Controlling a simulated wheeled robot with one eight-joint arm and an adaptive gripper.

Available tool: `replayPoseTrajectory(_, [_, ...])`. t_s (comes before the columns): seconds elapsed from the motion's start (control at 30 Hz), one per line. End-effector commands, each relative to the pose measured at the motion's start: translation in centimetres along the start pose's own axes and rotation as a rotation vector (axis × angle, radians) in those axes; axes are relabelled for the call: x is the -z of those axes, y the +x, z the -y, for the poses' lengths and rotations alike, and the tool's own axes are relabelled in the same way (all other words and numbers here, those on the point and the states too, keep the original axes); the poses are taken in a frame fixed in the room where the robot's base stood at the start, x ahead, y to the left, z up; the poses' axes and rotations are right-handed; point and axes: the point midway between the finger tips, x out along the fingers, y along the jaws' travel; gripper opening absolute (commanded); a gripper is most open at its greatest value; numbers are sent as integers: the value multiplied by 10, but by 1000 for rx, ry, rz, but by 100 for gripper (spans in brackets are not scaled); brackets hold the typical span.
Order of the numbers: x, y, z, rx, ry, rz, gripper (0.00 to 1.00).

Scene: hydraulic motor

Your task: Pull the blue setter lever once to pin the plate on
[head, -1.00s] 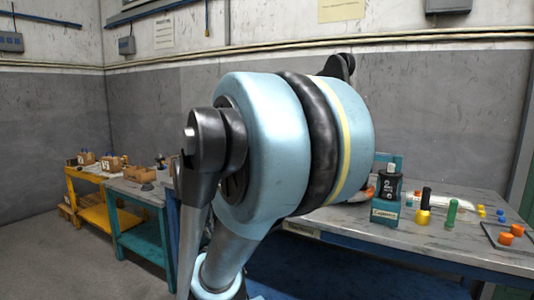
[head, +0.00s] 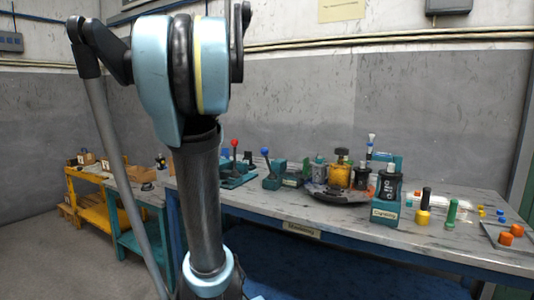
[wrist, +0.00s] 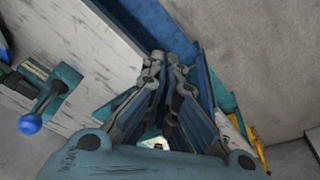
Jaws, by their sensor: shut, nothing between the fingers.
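The blue setter lever (head: 265,152) has a blue ball knob on a stick and stands on a teal base on the long bench, in the head view. In the wrist view its blue ball (wrist: 30,123) and teal body lie at the left edge. My gripper (wrist: 167,68) is in the middle of the wrist view, shut and empty, apart from the lever and to its right. The head view does not show my gripper. I cannot tell which part is the plate; a dark round tray-like part (head: 318,193) with several motor parts lies right of the lever.
A red-knobbed lever (head: 235,144) stands left of the blue one. A black cylinder (head: 389,186) on a teal block, a green peg (head: 451,213) and orange parts (head: 505,239) stand farther right. A yellow cart (head: 92,203) is at the left. The bench front is mostly clear.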

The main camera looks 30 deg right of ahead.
Motion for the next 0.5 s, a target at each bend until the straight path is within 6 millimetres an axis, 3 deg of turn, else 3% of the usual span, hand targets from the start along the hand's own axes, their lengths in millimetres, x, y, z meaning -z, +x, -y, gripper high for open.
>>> replayPoseTrajectory(0.1, [46,-15,-24,-19,68,0,0])
replayPoseTrajectory(0.27, [101,-29,-62,-47,152,0,0])
replayPoseTrajectory(0.5, [176,-42,-130,-89,277,0,0])
